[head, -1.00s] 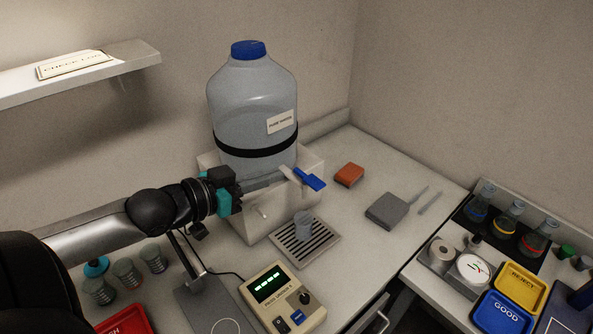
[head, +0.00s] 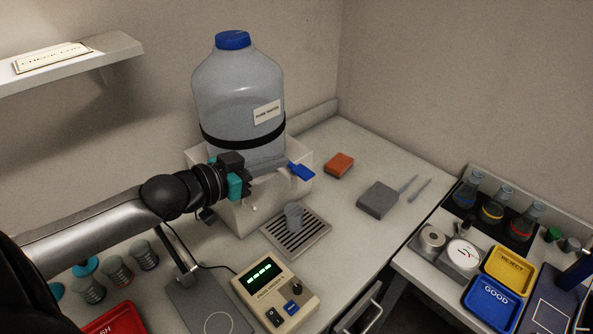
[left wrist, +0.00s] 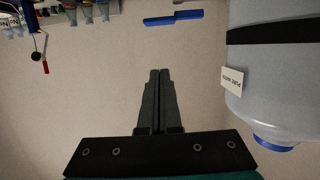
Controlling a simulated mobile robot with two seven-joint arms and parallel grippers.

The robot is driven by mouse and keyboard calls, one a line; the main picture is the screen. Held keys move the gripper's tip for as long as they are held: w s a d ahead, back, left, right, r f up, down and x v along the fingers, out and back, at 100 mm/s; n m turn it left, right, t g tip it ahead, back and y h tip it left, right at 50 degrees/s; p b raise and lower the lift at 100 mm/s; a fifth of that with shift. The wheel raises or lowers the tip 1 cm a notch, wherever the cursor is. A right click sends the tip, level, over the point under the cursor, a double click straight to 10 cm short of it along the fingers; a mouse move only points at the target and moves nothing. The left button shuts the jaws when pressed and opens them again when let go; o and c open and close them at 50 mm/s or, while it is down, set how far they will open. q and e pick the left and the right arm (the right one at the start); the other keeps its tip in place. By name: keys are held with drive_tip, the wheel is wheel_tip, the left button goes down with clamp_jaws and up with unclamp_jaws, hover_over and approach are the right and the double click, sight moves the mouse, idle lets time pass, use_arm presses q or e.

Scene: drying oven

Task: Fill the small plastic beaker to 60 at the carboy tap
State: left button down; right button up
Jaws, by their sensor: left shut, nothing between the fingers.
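The small plastic beaker (head: 294,215) stands upright on the slatted drip tray (head: 318,232) below the carboy's tap. The carboy (head: 235,95) of clear plastic with a blue cap sits on a white stand; it shows upside down at the right of the left wrist view (left wrist: 275,75). The blue tap lever (head: 301,171) sticks out to the right; it also shows in the left wrist view (left wrist: 174,19). The beaker's fill level is too small to read. My left gripper (head: 249,184) is in front of the stand, left of the lever and apart from it. Its fingers (left wrist: 157,100) are shut and empty.
A beige device with a green display (head: 275,292) stands in front of the tray. An orange block (head: 339,165) and a grey block (head: 377,200) lie right of the carboy. Yellow (head: 510,270) and blue (head: 492,303) bins and several flasks stand on the right bench.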

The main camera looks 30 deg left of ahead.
sight(309, 172)
use_arm(q)
drive_tip(key=w+d+f+b, duration=0.1)
drive_tip(key=w+d+f, duration=0.1)
drive_tip(key=w+f, duration=0.3)
drive_tip(key=shift+w+f, duration=0.2)
drive_tip(key=shift+w, duration=0.05)
idle(0.4)
drive_tip(key=shift+s+d+f+m+y+p, duration=0.15)
drive_tip(key=shift+d+f+m+y+p, duration=0.25)
drive_tip(key=shift+f+m+p, duration=0.45)
drive_tip(key=shift+d+f+m+t+p, duration=0.1)
drive_tip(key=shift+f+m+t+p, duration=0.2)
drive_tip(key=shift+f+m+p, duration=0.45)
drive_tip(key=shift+r, duration=0.2)
idle(3.0)
